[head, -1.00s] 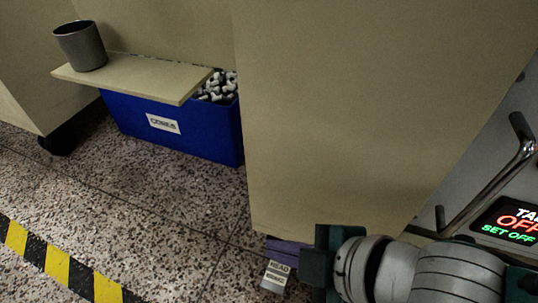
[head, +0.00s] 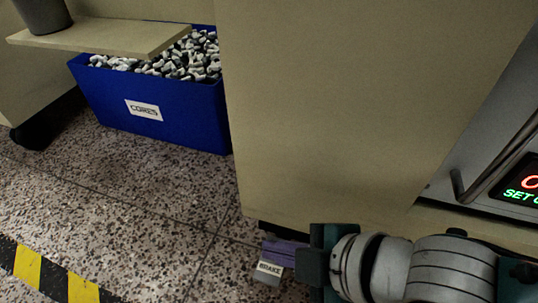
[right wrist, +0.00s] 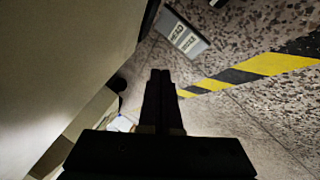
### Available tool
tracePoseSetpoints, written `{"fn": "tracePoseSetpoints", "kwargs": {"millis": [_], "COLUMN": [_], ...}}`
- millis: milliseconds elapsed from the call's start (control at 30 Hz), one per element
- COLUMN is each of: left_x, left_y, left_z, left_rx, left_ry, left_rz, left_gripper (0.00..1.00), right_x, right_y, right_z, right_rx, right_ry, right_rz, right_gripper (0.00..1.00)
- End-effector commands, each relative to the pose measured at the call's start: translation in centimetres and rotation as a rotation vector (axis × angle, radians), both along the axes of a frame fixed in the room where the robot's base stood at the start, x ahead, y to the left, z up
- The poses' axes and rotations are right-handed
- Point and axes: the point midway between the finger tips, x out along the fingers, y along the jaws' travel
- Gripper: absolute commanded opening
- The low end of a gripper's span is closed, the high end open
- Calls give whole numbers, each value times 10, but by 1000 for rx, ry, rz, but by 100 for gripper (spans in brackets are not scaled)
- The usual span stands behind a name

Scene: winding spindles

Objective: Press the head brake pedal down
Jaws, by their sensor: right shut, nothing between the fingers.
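The head brake pedal (head: 270,270) is a small grey plate with a pale label low at the cabinet foot. In the head view its word "BRAKE" shows and its upper part is hidden behind my right gripper's fingers. In the right wrist view the pedal (right wrist: 184,34) lies beyond the fingertips, with a gap in the picture. My right gripper (head: 267,249) is shut and empty, its purplish fingers pointing left over the pedal; they look dark in the right wrist view (right wrist: 160,74). I cannot tell whether the tips touch the pedal. My left gripper is not in view.
The beige cabinet (head: 330,110) rises just behind my right gripper. A blue bin (head: 190,115) labelled "CORES" stands left of it, under a board (head: 110,38) bearing a grey cup (head: 42,12). Black-yellow tape (head: 55,275) crosses the speckled floor, which is clear between.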

Motion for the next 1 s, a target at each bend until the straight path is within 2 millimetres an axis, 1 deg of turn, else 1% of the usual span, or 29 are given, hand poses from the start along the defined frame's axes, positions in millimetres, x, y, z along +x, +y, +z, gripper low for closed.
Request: {"fn": "tracePoseSetpoints", "kwargs": {"millis": [33, 67, 133, 333, 500, 1000], "left_x": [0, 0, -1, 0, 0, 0], "left_y": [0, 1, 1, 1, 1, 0], "left_z": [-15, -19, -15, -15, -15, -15], "left_rx": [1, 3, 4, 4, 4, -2], "left_ry": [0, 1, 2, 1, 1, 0], "left_rz": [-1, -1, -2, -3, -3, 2], "left_gripper": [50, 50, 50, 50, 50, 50], "right_x": [0, 0, 0, 0, 0, 0], "right_y": [0, 0, 0, 0, 0, 0], "right_z": [-15, -18, -20, -35, -39, -39], "right_rx": [0, 0, -2, -1, 0, 0], "right_ry": [0, 0, 2, 1, 0, 0], "right_rz": [0, 0, -1, 0, 0, 0], "right_gripper": [0, 0, 0, 0, 0, 0]}}
